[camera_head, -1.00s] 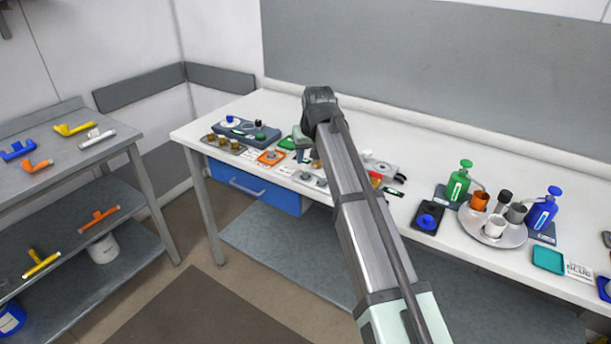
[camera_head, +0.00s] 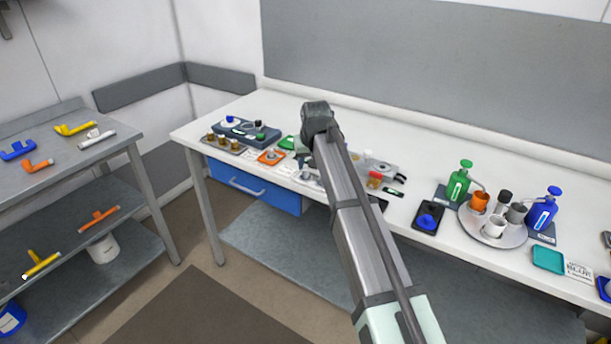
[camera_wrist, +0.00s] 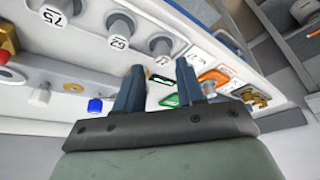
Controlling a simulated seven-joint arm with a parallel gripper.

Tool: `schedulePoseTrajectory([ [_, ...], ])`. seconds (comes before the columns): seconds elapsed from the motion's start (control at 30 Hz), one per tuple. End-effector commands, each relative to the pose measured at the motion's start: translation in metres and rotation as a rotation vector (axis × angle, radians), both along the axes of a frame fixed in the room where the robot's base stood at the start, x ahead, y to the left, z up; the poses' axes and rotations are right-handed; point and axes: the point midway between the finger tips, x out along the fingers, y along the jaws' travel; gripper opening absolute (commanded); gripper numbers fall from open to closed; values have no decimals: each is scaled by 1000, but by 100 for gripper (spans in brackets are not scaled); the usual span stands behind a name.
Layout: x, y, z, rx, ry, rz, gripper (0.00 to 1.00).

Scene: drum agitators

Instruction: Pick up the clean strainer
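I cannot single out the clean strainer for certain. Several grey knob-like pieces stand by labels in the wrist view, one (camera_wrist: 159,46) just beyond my fingers. An orange tray (camera_wrist: 216,76) to the right of the fingers has a grey piece on it; the tray also shows in the head view (camera_head: 270,157). A green tray (camera_wrist: 173,98) shows between and behind the fingers. My gripper (camera_wrist: 158,70) is open, its two dark blue fingers apart with nothing held between them. In the head view my arm mostly hides it, over the bench's left half.
A grey-blue device (camera_head: 248,130) and a tray of brass pieces (camera_head: 222,145) are at the bench's left end. To the right stand a green pump bottle (camera_head: 458,184), a blue one (camera_head: 542,210) and a round tray (camera_head: 514,239) with cups. Bare white bench top (camera_head: 420,140) lies behind.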

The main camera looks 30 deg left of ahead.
Motion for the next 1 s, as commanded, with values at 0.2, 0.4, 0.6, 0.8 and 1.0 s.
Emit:
schedulePoseTrajectory([
  [0.2, 4, 6, -13, -1, 1, 0, 38],
  [0.4, 12, 16, -37, -2, 2, 0, 38],
  [0.6, 15, 19, -47, 0, 0, 0, 38],
  [0.8, 15, 18, -46, 0, 0, 0, 34],
  [1.0, 15, 18, -46, 0, 0, 0, 15],
])
